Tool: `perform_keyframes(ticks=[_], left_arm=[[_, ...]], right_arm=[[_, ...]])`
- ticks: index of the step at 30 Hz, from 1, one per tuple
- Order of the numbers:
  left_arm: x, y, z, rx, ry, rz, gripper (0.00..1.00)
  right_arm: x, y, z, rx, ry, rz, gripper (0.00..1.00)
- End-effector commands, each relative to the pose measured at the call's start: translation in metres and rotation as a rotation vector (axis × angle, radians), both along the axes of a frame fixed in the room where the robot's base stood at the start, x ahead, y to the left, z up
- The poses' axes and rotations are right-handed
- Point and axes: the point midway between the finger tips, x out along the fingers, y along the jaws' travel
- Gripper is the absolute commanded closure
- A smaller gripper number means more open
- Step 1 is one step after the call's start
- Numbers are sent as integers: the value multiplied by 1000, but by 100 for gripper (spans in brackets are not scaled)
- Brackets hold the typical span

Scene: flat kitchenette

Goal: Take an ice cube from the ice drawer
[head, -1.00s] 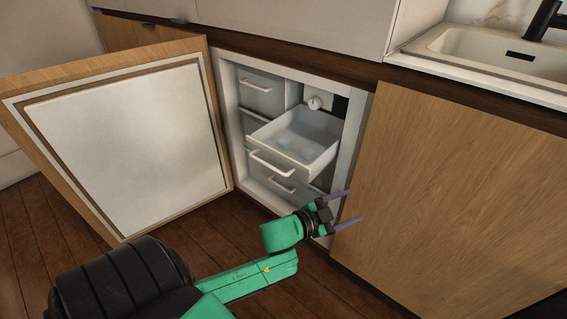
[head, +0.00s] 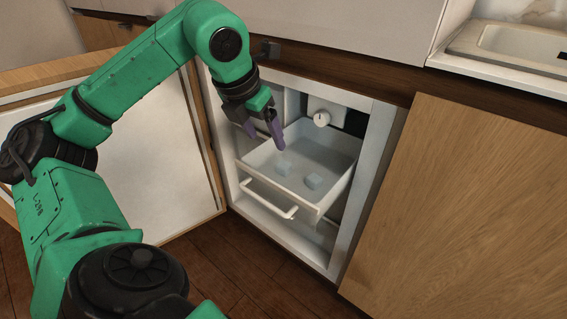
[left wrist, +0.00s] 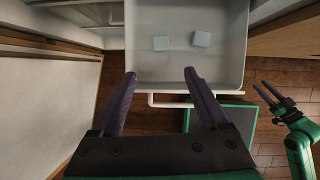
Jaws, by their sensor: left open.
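The ice drawer (head: 335,192) is a white, open-topped drawer pulled out of the small freezer, with a bar handle (head: 268,198) on its front. Two pale blue ice cubes, one (head: 283,169) towards the left and one (head: 313,181) towards the right, lie apart on its floor. My left gripper (head: 266,139) is open and empty above the drawer's left part. In the left wrist view its fingers (left wrist: 160,74) point towards the drawer, with both cubes (left wrist: 161,43) (left wrist: 201,39) beyond the tips. My right gripper (left wrist: 264,88) shows there at the right edge, fingers apart, away from the drawer.
The freezer door (head: 150,170) stands open on the left, behind my left arm. A white knob (head: 321,119) sits inside above the drawer. A wooden cabinet front (head: 470,210) flanks the opening on the right. The wooden floor (head: 235,270) in front is clear.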

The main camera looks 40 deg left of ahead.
Motion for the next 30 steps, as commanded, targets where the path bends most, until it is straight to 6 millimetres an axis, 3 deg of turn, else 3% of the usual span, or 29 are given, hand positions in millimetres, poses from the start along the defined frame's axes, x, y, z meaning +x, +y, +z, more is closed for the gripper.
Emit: perform_keyframes(ticks=[1,6,14,19,26,27,30], left_arm=[[4,0,-16,-2,3,-2,22],[19,1,-52,-4,3,-4,22],[33,2,-82,-5,2,-5,22],[46,3,-113,-6,2,-5,22],[50,4,-117,-4,1,-6,22],[50,4,-117,-4,1,-6,26],[50,4,-117,-4,1,-6,65]], right_arm=[[-1,7,-10,31,-33,-4,50],[-4,25,-17,147,-166,-38,50],[-2,27,-28,166,-196,-51,50],[-3,27,-44,180,-210,-62,50],[-2,27,-43,185,-218,-66,50],[-2,27,-43,185,-218,-66,50],[-2,27,-43,184,-217,-65,50]])
